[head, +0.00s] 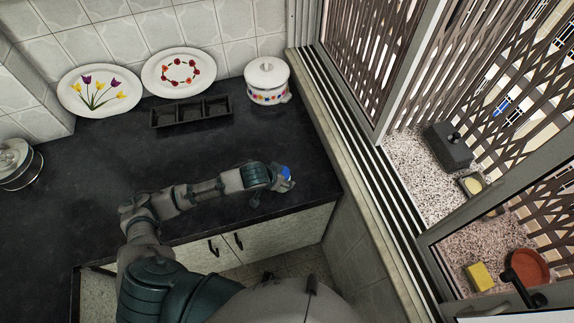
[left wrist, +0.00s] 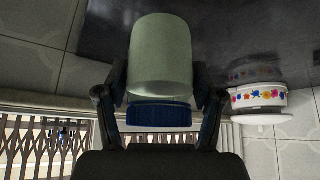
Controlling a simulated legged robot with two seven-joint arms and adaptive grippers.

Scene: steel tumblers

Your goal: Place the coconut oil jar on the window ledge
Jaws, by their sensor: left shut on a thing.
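The jar (left wrist: 160,55) is pale and cloudy with a dark blue lid (left wrist: 160,115). It fills the middle of the left wrist view, between the two fingers of my left gripper (left wrist: 161,88), which is shut on it. In the head view my left gripper (head: 284,184) is at the right end of the dark counter, near its front edge. There only the blue lid (head: 287,172) shows clearly. The speckled window ledge (head: 415,170) lies to the right, beyond the window track. My right gripper is not in view.
On the ledge are a dark grey box (head: 449,148), a small dish (head: 472,184), a yellow sponge (head: 479,276) and a terracotta bowl (head: 530,267). Window frames (head: 352,95) flank an opening. A white floral pot (head: 267,82) and a black divided tray (head: 191,112) stand at the counter's back.

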